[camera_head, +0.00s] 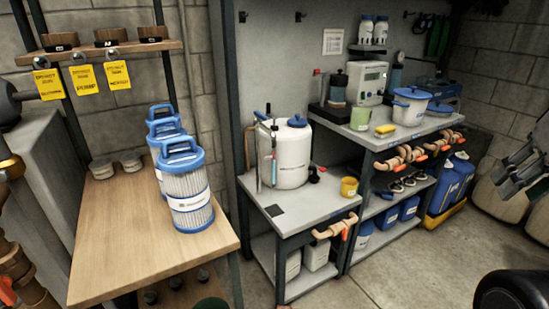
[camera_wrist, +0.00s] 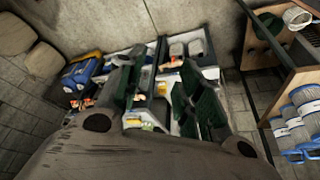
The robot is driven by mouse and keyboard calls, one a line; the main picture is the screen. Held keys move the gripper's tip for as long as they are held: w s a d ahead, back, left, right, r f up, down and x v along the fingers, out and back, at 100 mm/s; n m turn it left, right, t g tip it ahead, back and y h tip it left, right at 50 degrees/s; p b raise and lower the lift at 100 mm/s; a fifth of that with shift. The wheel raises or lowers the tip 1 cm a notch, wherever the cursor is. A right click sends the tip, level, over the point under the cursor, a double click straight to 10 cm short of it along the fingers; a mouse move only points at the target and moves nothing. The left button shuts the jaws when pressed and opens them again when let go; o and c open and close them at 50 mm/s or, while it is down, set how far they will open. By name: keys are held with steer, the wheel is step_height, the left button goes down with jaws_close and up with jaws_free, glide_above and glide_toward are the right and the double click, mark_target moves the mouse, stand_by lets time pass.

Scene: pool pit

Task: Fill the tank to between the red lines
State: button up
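A white tank (camera_head: 292,160) with a blue cap stands on the grey middle bench. A thin upright sight tube (camera_head: 273,150) with a red part runs along its left front; the red lines and liquid level are too small to read. A copper pipe with an orange-red valve handle (camera_head: 345,233) hangs on the bench front below the tank. My gripper (camera_head: 514,172) is at the far right in the head view, well away from the tank. In the wrist view my gripper (camera_wrist: 163,88) has its two dark green fingers spread with nothing between them.
A wooden table (camera_head: 120,235) at left holds blue-capped filter cartridges (camera_head: 190,198). The right bench holds a blue-lidded white bucket (camera_head: 411,106), a green cup (camera_head: 360,118) and a yellow sponge (camera_head: 385,129). A yellow cup (camera_head: 349,187) stands right of the tank. The floor (camera_head: 410,275) in front is clear.

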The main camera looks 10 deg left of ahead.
steer(key=w+d+f+n+g, duration=0.15)
steer(key=w+f, duration=0.35)
steer(key=f, duration=0.6)
steer(key=w+d+f+g+h, duration=0.1)
steer(key=w+d+f+g, duration=0.3)
steer(key=f, duration=0.6)
steer(key=w+a+f+g, duration=0.1)
steer(key=w+f+g, duration=0.1)
steer(key=w+f, duration=0.7)
steer(key=n+t+y, duration=0.6)
steer(key=t+y, duration=0.3)
steer(key=t, duration=0.5)
glide_toward(347, 233)
steer(key=w+f, duration=0.1)
steer(key=x, duration=0.8)
steer(key=shift+a+r, duration=0.1)
steer(key=shift+a, duration=0.3)
